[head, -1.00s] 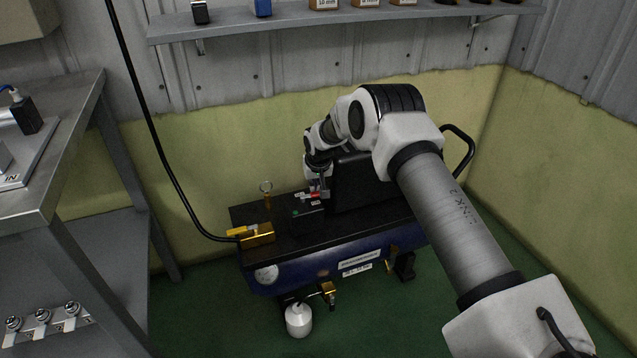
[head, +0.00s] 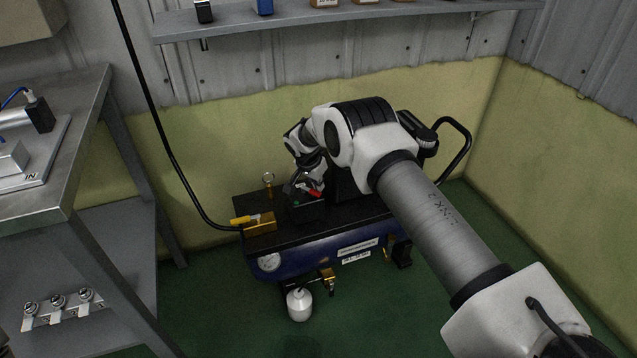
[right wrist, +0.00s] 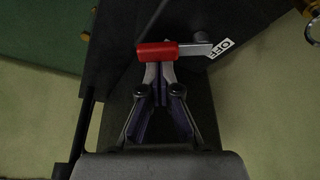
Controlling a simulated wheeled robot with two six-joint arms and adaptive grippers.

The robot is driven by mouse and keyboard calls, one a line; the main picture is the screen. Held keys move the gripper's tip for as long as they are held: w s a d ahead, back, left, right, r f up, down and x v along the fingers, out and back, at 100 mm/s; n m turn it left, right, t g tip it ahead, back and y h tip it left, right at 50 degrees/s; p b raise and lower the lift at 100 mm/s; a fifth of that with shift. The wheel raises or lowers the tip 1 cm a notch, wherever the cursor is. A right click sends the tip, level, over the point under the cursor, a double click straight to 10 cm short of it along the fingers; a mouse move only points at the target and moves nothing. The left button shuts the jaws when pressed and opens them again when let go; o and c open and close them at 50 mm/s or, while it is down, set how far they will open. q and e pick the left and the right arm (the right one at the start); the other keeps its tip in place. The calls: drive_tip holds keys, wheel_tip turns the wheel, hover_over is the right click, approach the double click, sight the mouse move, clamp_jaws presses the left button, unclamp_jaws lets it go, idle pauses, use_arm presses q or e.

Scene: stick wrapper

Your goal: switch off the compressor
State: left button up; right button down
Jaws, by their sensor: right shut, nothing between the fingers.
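The compressor (head: 330,250) is a dark blue tank with a black top, standing on the floor. A small black switch box (head: 306,212) with a green spot sits on top. Its lever has a red grip (head: 316,190). In the head view my right gripper (head: 303,183) is partly hidden at the box. My left gripper is not in view.
A brass valve with a yellow handle (head: 252,220) and a black hose (head: 160,130) are at the compressor's left end. A brass ring (head: 268,180) stands behind. A metal workbench (head: 60,180) is at left, a wall shelf (head: 340,18) above.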

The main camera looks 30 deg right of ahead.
drive_tip(key=m, duration=0.2)
drive_tip(key=a+m+g+b, duration=0.1)
drive_tip(key=shift+s+f+m, duration=0.15)
drive_tip(key=shift+s+m, duration=0.25)
drive_tip(key=shift+a, duration=0.1)
drive_tip(key=shift+w+b, duration=0.35)
drive_tip(key=shift+b, duration=0.6)
drive_tip(key=shift+w+a+b, duration=0.15)
drive_tip(key=shift+w+b, duration=0.25)
drive_tip(key=shift+b, duration=0.35)
